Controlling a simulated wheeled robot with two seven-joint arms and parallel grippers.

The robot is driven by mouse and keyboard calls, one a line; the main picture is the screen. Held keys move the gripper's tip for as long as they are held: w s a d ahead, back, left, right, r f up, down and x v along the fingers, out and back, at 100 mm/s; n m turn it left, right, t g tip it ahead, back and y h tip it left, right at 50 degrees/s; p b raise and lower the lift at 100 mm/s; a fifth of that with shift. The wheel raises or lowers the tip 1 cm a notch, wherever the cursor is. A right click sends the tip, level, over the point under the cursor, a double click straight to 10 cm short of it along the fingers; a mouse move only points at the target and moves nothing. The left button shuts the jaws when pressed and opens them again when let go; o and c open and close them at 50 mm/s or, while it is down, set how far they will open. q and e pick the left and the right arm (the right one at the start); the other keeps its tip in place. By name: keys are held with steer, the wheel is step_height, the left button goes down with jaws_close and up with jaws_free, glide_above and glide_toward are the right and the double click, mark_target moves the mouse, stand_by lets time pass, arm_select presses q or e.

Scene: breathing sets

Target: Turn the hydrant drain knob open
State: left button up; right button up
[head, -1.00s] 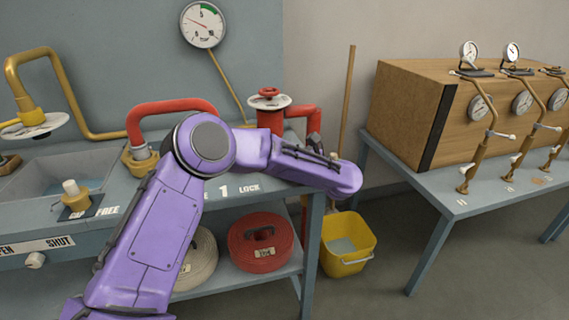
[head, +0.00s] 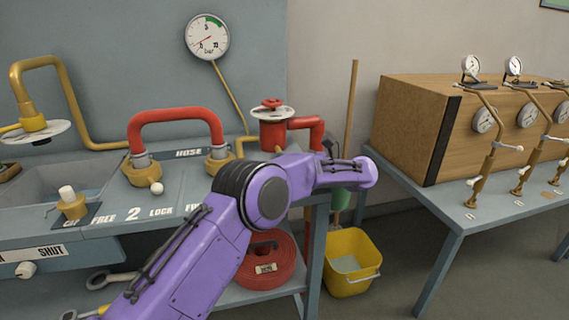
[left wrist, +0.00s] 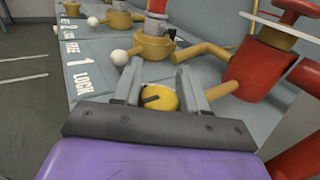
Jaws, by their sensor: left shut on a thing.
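In the left wrist view a round yellow knob (left wrist: 158,97) with a black bar mark on its face sits between the grey fingers of my left gripper (left wrist: 160,92), which is shut on it. The red hydrant (left wrist: 250,75) stands to the right of it there, and a brass rod reaches from near the right finger toward the hydrant. In the head view the hydrant (head: 272,130) has a red handwheel over a white disc. My purple left arm covers the bench front there, hiding the knob and my left fingertips. My right gripper is not in view.
A red hose pipe (head: 175,118) arches over brass couplings beside the hydrant. A gauge (head: 208,37) hangs above. A yellow bucket (head: 350,262) stands on the floor at the bench's right end. A wooden box (head: 420,130) with gauges stands on the right table.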

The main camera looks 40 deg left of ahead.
arm_select(q)
steer(key=o, duration=1)
steer(key=shift+c, duration=0.2)
steer(key=v, duration=1)
steer(key=shift+d, duration=0.3)
